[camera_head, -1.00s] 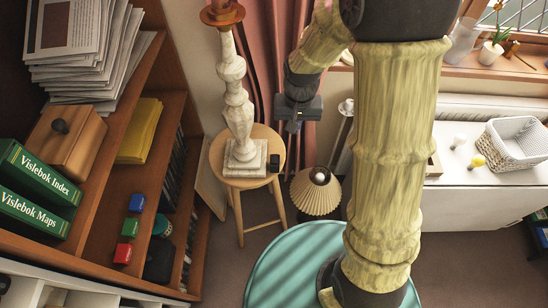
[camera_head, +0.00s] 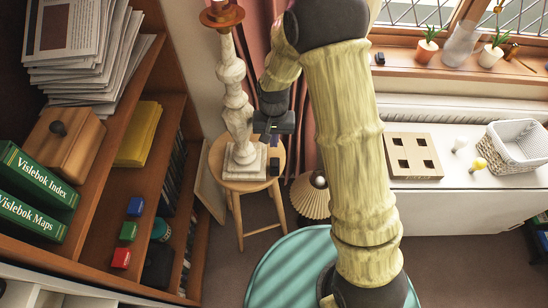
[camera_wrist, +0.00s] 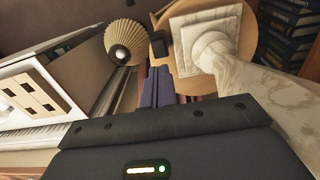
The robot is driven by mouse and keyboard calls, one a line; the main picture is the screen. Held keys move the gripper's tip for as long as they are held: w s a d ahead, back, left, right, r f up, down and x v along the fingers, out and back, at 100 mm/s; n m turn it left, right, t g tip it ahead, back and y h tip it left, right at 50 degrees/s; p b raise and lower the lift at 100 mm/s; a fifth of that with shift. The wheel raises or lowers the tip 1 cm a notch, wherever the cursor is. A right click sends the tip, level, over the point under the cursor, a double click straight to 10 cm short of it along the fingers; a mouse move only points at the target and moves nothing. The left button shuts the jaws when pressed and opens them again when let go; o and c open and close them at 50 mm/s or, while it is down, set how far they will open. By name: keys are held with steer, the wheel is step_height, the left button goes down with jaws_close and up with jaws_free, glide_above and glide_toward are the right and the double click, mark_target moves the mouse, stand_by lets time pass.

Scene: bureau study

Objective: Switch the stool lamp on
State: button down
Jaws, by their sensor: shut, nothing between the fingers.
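The stool lamp (camera_head: 235,105) is a pale marble column on a square stepped base, with an orange-brown fitting at its cut-off top. It stands upright on a round wooden stool (camera_head: 222,158). A small black block (camera_head: 274,167) sits on the stool beside the base. In the wrist view the block (camera_wrist: 158,45) lies just beyond my fingertips, beside the lamp's base (camera_wrist: 207,38). My gripper (camera_head: 273,138) is shut and empty, pointing down above the stool near the block. A gap seems to remain between fingers (camera_wrist: 158,72) and block. The lamp's bulb is not in view.
A pleated lampshade (camera_head: 309,197) stands low beside the stool. A bookshelf (camera_head: 168,190) is close on the left, a pink curtain (camera_head: 257,40) behind. A white cabinet (camera_head: 455,200) with a holed wooden board (camera_head: 412,175) and basket (camera_head: 513,145) is to the right.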

mark_target(274, 164)
step_height(274, 164, down, 10)
steer(key=shift+s+a+r+p, duration=0.1)
steer(key=shift+r+p, duration=0.05)
steer(key=shift+p, duration=0.7)
steer(key=shift+f, duration=0.35)
steer(key=shift+f, duration=0.1)
steer(key=shift+f+b, duration=0.3)
steer(key=shift+b, duration=0.1)
steer(key=shift+s+r, duration=0.15)
steer(key=shift+r, duration=0.1)
steer(key=shift+f, duration=0.1)
steer(key=shift+w+r+p, duration=0.2)
steer(key=shift+w+p, duration=0.1)
steer(key=shift+w, duration=0.7)
